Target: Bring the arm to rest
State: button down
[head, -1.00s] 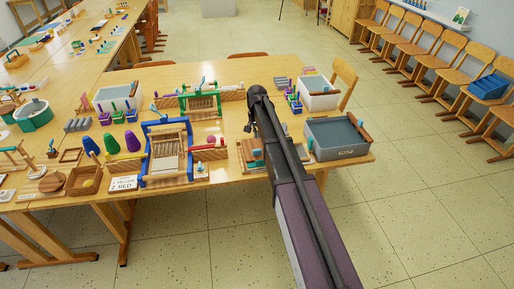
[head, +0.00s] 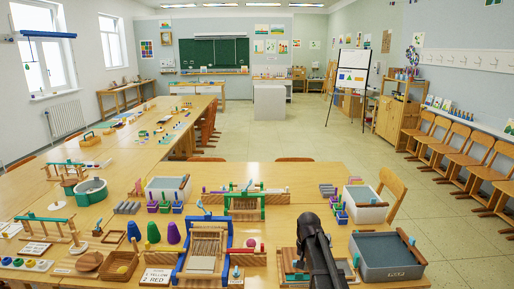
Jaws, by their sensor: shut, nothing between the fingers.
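My arm (head: 318,254) rises from the bottom edge in the head view, right of centre, in front of the near table (head: 330,180). It is dark, and its rounded upper end stands before a wooden tray of small parts, hiding some of it. My gripper does not show; I cannot see its fingers. Nothing is seen hanging from the visible part of the arm.
Close to the arm are a blue-framed loom (head: 205,249) on its left and a grey bin (head: 388,262) on its right. A white bin (head: 364,208) stands behind. Chairs (head: 455,148) line the right wall. Open floor (head: 300,134) lies beyond the table.

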jog(key=s+n, duration=0.3)
jog(key=s, duration=1.4)
jog(key=shift+s+r+n+p, duration=0.3)
jog(key=shift+s+r+p, duration=0.05)
jog(key=shift+s+r, duration=0.1)
